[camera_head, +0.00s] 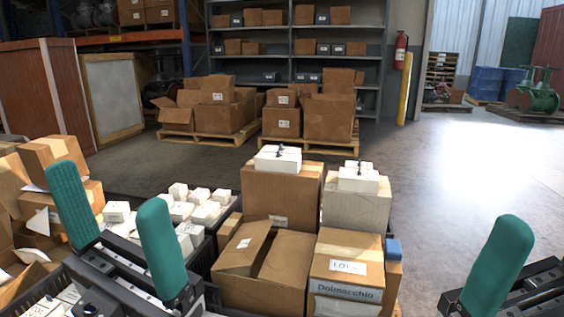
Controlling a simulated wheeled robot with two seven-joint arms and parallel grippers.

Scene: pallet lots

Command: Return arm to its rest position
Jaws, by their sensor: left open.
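My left gripper (118,236) shows at the lower left, its two teal fingers spread apart with nothing between them. It is over black crates of small white boxes (205,205). My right gripper (497,267) is at the lower right edge; only one teal finger shows, so its opening is hidden. It is apart from the nearby cartons.
Cartons stand in front of me: an open one (265,262), a labelled one (345,265), and taller ones with white boxes on top (278,158). Loaded pallets (305,145) and a shelf rack (290,60) stand behind. The floor at right (470,160) is clear.

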